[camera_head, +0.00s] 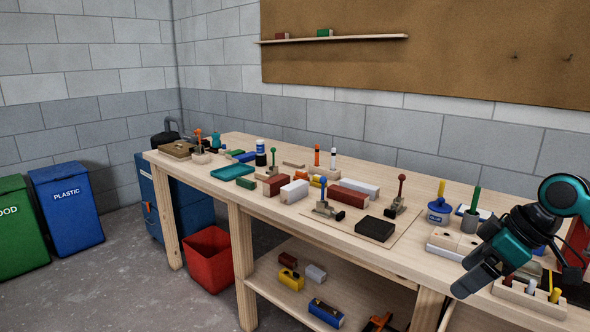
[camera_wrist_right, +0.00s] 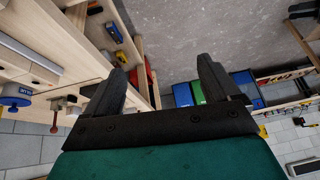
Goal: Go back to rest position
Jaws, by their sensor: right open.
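My right gripper (camera_head: 466,287) is at the right of the head view, at the front edge of the workbench (camera_head: 300,215), and points down and to the left. In the right wrist view its two dark fingers (camera_wrist_right: 162,75) stand wide apart with nothing between them. It is open and empty. The right arm comes in from the right edge of the head view. My left gripper is in neither view.
Painted battens, a red one (camera_head: 276,185) and a white one (camera_head: 294,191), lie on the bench among clamps. A glue pot (camera_head: 439,211) and a marker block (camera_head: 530,297) are near the right gripper. A red bin (camera_head: 208,262) stands on the floor.

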